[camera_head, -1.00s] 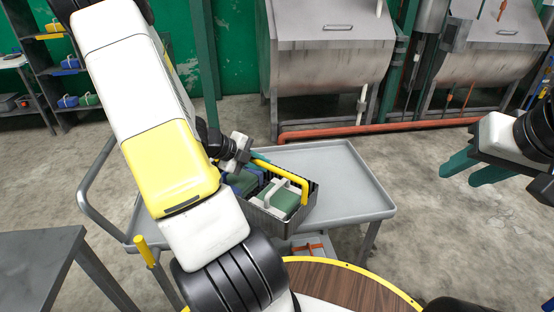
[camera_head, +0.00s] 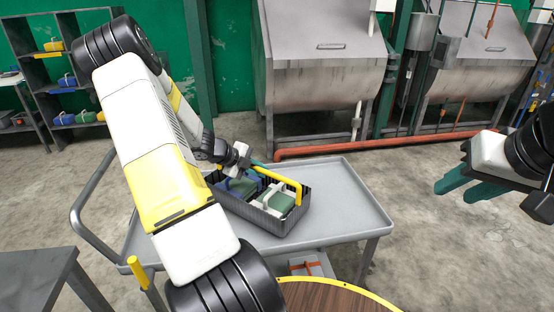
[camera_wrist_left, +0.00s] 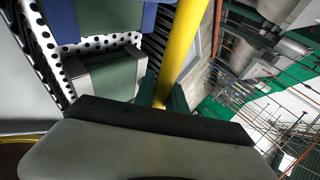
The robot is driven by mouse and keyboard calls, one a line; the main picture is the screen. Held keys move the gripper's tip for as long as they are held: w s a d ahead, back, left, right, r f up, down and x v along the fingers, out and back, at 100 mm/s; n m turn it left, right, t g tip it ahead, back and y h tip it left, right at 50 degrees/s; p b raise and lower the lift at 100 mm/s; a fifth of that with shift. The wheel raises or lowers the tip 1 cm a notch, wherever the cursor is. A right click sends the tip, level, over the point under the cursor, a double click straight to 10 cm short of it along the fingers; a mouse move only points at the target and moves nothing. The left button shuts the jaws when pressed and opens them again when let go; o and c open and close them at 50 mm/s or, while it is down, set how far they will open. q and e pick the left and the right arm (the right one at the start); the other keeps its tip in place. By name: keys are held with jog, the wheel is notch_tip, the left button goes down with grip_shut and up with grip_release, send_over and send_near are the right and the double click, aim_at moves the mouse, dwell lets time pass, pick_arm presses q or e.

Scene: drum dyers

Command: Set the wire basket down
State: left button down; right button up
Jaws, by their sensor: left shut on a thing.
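The wire basket (camera_head: 283,224) is a dark perforated box with a yellow bar handle (camera_head: 279,179). It holds green and blue blocks with pale straps. It is level over the grey cart top (camera_head: 345,195), very near or on it; I cannot tell whether it touches. My left gripper (camera_head: 252,163) is shut on the yellow handle. The handle also shows in the left wrist view (camera_wrist_left: 180,45), with the basket's perforated wall (camera_wrist_left: 45,45) beside it. My right gripper (camera_head: 462,187) is empty, its teal fingers apart, right of the cart.
The cart top is bare to the right of the basket. A small box with an orange strap (camera_head: 308,265) is on the cart's lower shelf. A round wooden top (camera_head: 330,297) is close in front. Metal drum machines (camera_head: 320,70) stand behind, and a grey table (camera_head: 35,275) is at lower left.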

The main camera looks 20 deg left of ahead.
pick_arm(q)
jog(key=shift+w+f, duration=0.1)
jog(key=shift+f, duration=0.7)
jog(key=c, duration=1.4)
grip_release()
jog(key=shift+f, duration=0.1)
jog(key=shift+o, duration=0.2)
